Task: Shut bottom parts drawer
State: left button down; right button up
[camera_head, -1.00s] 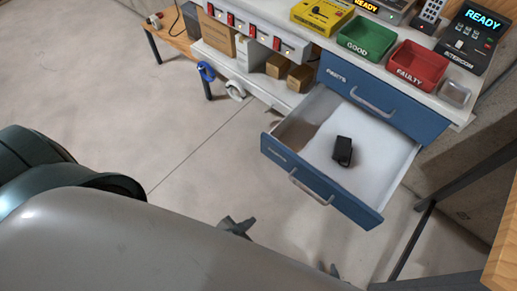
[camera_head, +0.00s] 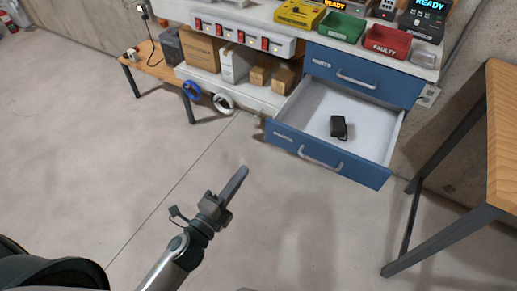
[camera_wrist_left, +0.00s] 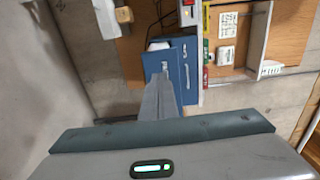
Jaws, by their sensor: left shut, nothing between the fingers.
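The bottom parts drawer (camera_head: 325,160) has a blue front with a pale curved handle (camera_head: 320,158) and is pulled well out from under the bench. A small black object (camera_head: 338,127) lies inside on its white floor. A second blue drawer (camera_head: 361,78) above it is shut. My left gripper (camera_head: 240,175) is shut and empty, in front of and left of the drawer front, apart from it. In the left wrist view the shut fingers (camera_wrist_left: 160,98) point toward the blue drawer fronts (camera_wrist_left: 185,65). My right gripper is not in view.
Boxes stand on a low shelf (camera_head: 230,88) left of the drawer. A wooden table (camera_head: 495,130) stands at right. The floor before the drawer is clear.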

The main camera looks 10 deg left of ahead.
aim_at(271, 134)
pick_arm(q)
jog(key=shift+w, duration=0.1)
jog(key=shift+w+d, duration=0.1)
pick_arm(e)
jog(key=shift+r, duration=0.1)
